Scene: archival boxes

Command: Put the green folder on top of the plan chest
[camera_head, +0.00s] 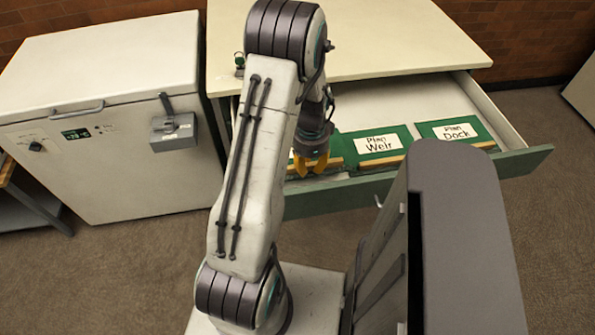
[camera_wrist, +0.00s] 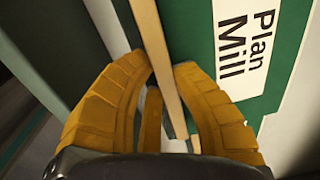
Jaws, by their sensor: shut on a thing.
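A green folder with a white "Plan Mill" label (camera_wrist: 202,45) fills the upper right of the wrist view. My gripper (camera_wrist: 164,72) has its yellow fingers shut on the tan strip along this folder's edge. In the head view my gripper (camera_head: 309,164) is at the left part of the open drawer, and my arm hides most of that folder.
A white chest freezer (camera_head: 110,65) with a padlock-like grey box (camera_head: 173,131) stands left of the plan chest. A bench edge shows at far left. A brick wall is behind. The carpet in front of the freezer is clear.

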